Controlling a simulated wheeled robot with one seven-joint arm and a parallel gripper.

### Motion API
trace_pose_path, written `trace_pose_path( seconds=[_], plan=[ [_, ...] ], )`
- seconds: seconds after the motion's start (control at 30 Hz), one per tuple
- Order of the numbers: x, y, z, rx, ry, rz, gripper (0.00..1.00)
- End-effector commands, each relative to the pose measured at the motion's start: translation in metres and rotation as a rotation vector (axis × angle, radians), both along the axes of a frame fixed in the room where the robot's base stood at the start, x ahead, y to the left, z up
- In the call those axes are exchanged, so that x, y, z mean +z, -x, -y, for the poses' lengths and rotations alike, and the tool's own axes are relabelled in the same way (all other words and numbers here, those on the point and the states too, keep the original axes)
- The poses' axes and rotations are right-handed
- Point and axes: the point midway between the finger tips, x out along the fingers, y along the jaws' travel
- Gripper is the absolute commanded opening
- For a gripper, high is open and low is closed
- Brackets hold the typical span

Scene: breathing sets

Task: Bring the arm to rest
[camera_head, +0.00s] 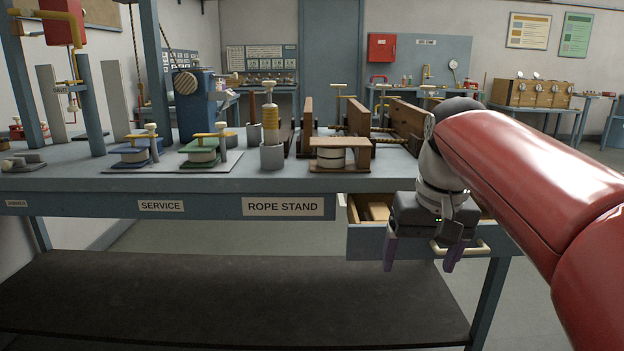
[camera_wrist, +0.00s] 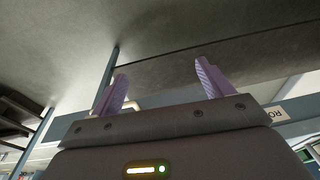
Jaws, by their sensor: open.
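My gripper (camera_head: 424,262) hangs at the front right of the workbench (camera_head: 60,183), pointing down, with its two purple fingers spread apart. It is in front of the partly open drawer (camera_head: 380,243), whose brass handle (camera_head: 484,247) shows just right of the fingers. My red arm reaches in from the right edge. In the wrist view my gripper (camera_wrist: 165,85) is open with nothing between its fingers. The handle is partly hidden behind a finger there.
The bench top holds a blue clamp device (camera_head: 136,152), a green one (camera_head: 203,152), a ringed post (camera_head: 271,135) and a wooden block stand (camera_head: 342,154). A dark lower shelf (camera_head: 230,300) lies below, clear. A drawer interior with wooden parts (camera_head: 374,208) is visible.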

Motion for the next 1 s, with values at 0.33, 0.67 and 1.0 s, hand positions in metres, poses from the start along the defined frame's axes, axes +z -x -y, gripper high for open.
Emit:
trace_pose_path(
  seconds=[0.33,0.67,1.0],
  plan=[
    [-0.092,0.107,-0.009,0.001,0.016,0.229,0.79],
    [-0.147,0.145,-0.012,0.0,0.048,0.325,0.79],
    [-0.148,0.145,-0.012,0.001,0.048,0.324,0.79]
  ],
)
